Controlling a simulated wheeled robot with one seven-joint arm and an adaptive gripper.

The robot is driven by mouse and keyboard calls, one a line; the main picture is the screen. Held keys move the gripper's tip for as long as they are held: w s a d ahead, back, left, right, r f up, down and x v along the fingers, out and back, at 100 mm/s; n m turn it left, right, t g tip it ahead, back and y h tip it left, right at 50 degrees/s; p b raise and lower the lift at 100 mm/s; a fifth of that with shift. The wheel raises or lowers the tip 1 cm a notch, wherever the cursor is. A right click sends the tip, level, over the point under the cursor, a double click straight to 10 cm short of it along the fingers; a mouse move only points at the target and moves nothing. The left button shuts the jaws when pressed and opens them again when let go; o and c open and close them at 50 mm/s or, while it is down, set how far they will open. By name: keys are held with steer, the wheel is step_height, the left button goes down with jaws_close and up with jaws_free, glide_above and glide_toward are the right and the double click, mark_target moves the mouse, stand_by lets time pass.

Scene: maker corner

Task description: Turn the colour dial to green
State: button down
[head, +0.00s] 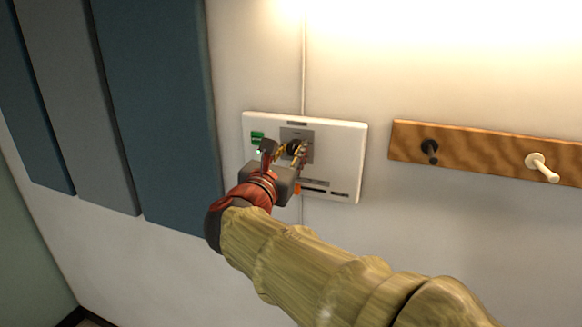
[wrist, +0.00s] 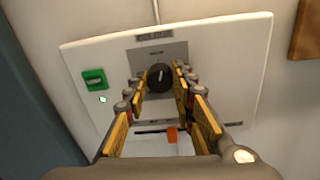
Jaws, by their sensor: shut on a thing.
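The colour dial is a round black knob (wrist: 159,77) on a grey plate (wrist: 172,52) in the middle of a white wall panel (wrist: 235,70). A pale pointer mark shows on the knob's face, pointing roughly up. My gripper (wrist: 160,84) has its two fingers on either side of the knob, shut on it. In the head view my gripper (head: 295,151) reaches the panel (head: 340,142) and hides most of the dial. A green block (wrist: 94,79) is on the panel left of the dial, with a small lit spot below it.
An orange slider tab (wrist: 172,135) sits in a dark slot below the dial, between my fingers in the wrist view. A wooden peg rail (head: 480,150) with a black and a cream peg is to the right. Blue and grey wall panels (head: 150,100) are to the left.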

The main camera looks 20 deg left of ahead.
steer(key=m+b, duration=0.4)
steer(key=b, duration=0.1)
steer(key=m+b, duration=0.1)
steer(key=b, duration=0.2)
steer(key=shift+f+m, duration=0.3)
steer(key=shift+m, duration=0.1)
steer(key=m+b, duration=0.6)
steer(key=b, duration=0.2)
steer(key=shift+m+h+b, duration=0.3)
steer(key=m+b, duration=0.6)
steer(key=shift+f+m, duration=0.1)
steer(key=shift+m, duration=0.2)
steer(key=m+h+b, duration=0.1)
steer(key=m+b, duration=0.3)
steer(key=m, duration=0.2)
steer(key=shift+a, duration=0.1)
steer(key=c, duration=1.5)
jaws_free()
steer(key=shift+r, duration=0.2)
